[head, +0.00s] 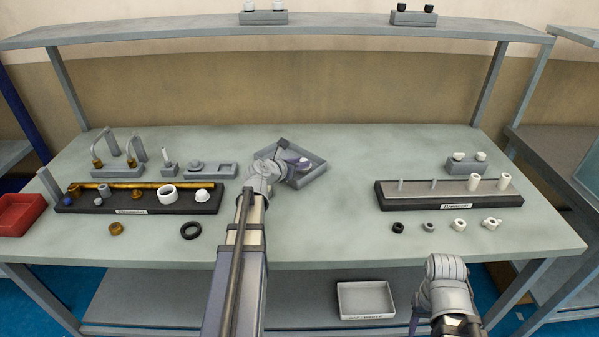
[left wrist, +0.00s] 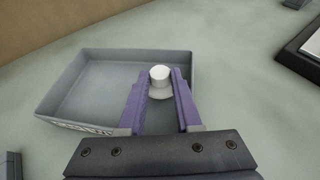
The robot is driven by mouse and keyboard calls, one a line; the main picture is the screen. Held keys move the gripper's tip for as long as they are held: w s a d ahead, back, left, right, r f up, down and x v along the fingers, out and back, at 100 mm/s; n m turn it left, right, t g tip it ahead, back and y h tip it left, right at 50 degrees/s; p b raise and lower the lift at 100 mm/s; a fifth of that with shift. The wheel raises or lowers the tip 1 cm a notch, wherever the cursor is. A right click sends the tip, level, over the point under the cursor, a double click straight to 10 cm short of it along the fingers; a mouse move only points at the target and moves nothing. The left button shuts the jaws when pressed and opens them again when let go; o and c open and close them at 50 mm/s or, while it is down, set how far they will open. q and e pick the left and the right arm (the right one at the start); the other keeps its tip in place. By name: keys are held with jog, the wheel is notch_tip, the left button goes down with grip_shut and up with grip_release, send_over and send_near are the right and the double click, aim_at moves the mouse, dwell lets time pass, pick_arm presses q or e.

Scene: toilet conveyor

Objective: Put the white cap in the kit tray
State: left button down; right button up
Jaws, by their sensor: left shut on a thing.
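My left gripper (head: 287,165) is over the grey kit tray (head: 313,174) in the middle of the table. In the left wrist view the purple fingers of this gripper (left wrist: 160,84) are shut on the white cap (left wrist: 160,73), a small round piece. The cap also shows in the head view (head: 304,162), at the fingertips. It is above the right part of the tray (left wrist: 68,85) in the left wrist view; I cannot tell whether it touches the tray floor. My right gripper (head: 446,266) is at the table's front edge, and its fingers cannot be made out.
A black rack (head: 140,209) with brass and white parts stands at the left, with a black ring (head: 191,231) in front. Another black rack (head: 449,203) stands at the right, with several small fittings before it. The table behind the tray is clear.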

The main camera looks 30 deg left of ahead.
pick_arm(q)
jog(key=shift+f, duration=0.65)
pick_arm(e)
jog(key=shift+f, duration=0.7)
pick_arm(q)
jog(key=shift+f+b, duration=0.25)
jog(key=shift+b, duration=0.2)
jog(key=c, duration=0.6)
grip_release()
jog(key=shift+r, duration=0.1)
pick_arm(e)
jog(key=shift+f, duration=0.1)
pick_arm(q)
jog(key=shift+r+p, duration=0.2)
jog(key=shift+p, duration=0.15)
jog(key=p+v, duration=0.4)
jog(key=v, duration=0.8)
pick_arm(e)
notch_tip(320, 180, up, 5)
jog(key=shift+f, duration=0.1)
